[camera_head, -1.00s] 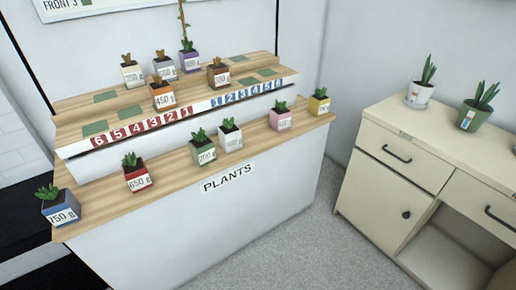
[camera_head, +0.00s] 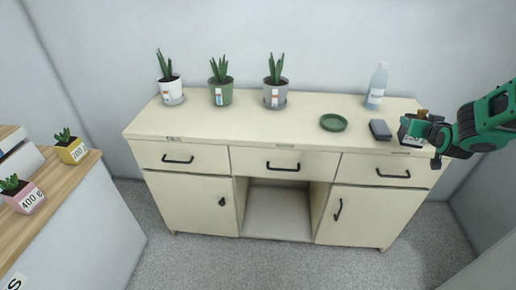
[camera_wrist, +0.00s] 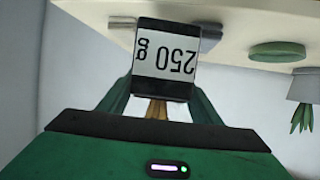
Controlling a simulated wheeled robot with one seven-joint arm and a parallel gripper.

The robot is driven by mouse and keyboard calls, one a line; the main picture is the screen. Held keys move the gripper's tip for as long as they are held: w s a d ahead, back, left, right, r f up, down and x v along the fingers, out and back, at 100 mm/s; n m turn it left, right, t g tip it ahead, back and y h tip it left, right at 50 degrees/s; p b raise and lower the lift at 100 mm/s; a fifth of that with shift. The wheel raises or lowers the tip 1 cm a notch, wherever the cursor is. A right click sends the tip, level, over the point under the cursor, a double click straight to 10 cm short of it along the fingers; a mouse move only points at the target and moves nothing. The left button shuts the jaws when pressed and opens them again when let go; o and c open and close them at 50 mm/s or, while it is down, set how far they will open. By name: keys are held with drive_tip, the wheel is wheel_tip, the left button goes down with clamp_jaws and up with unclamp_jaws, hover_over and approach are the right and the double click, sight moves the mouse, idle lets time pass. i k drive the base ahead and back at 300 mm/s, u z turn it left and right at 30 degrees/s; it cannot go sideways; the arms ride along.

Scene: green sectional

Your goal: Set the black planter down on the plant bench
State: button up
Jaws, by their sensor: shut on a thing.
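The black planter (camera_wrist: 166,84) has a white "250 g" label, which appears upside down in the wrist view, and a brownish plant. My gripper (camera_wrist: 163,100) is shut on it. In the head view the planter (camera_head: 408,126) and my gripper (camera_head: 420,130) are at the right, in front of the right end of a cream bench (camera_head: 240,127) with drawers. I cannot tell whether the planter touches the bench top. A wooden stand (camera_head: 75,172) is at the left edge; its sign is mostly cut off.
On the cream bench stand a white pot (camera_head: 171,89), a green pot (camera_head: 221,94) and a grey pot (camera_head: 275,94) with plants. A green saucer (camera_head: 333,123), a grey block (camera_head: 380,130) and a bottle (camera_head: 376,86) are toward the right. The left front top is clear.

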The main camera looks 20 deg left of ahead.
sight(56, 179)
drive_tip(key=z, duration=0.15)
drive_tip(key=i, duration=0.45)
drive_tip(key=u, duration=1.95)
